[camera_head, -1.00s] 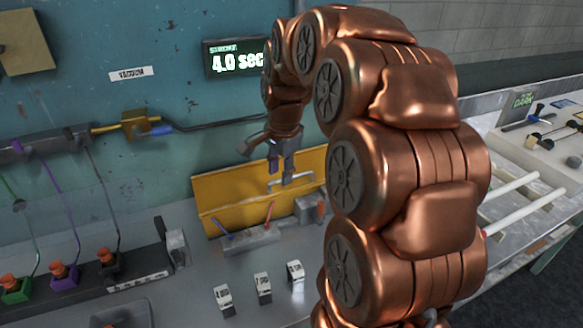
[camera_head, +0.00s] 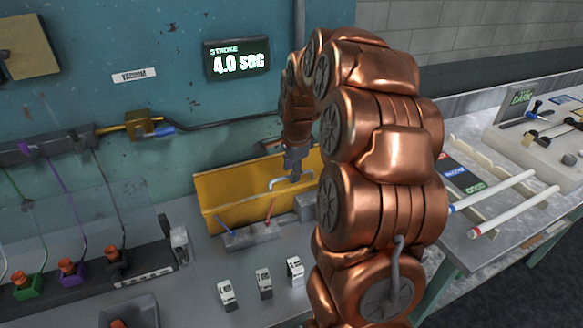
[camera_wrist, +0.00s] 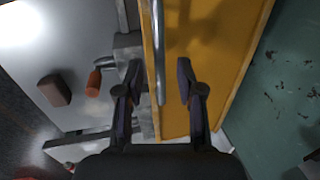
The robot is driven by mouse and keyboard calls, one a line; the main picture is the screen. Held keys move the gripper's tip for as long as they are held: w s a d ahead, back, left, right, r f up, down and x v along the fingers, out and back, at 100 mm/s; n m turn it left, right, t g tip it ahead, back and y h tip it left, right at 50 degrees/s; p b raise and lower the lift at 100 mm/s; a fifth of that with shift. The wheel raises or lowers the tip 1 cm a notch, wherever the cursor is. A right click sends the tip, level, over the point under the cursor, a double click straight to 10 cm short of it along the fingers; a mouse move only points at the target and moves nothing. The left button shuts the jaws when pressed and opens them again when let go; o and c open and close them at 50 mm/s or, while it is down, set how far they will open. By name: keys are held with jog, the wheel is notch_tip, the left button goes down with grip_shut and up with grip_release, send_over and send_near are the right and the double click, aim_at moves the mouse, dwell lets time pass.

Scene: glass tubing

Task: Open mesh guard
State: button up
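A yellow panel (camera_head: 222,191) with a silver bar handle (camera_head: 278,184) stands on the bench against the teal wall; it looks like the guard, and no mesh can be made out on it. My gripper (camera_head: 294,174) is at the right part of the handle. In the wrist view, my gripper (camera_wrist: 157,82) is open, with one finger on each side of the handle (camera_wrist: 158,50). The yellow panel (camera_wrist: 210,45) fills the middle behind the right finger. I cannot tell whether either finger touches the handle.
A holder (camera_head: 250,236) with a red and a blue stick stands before the panel. Small white-topped blocks (camera_head: 264,282) stand on the bench in front. A grey block with an orange part (camera_wrist: 95,82) is left of my fingers in the wrist view. White tubes (camera_head: 502,217) lie on the right bench.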

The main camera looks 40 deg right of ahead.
jog(key=shift+f, duration=0.3)
jog(key=shift+c, duration=0.3)
grip_shut()
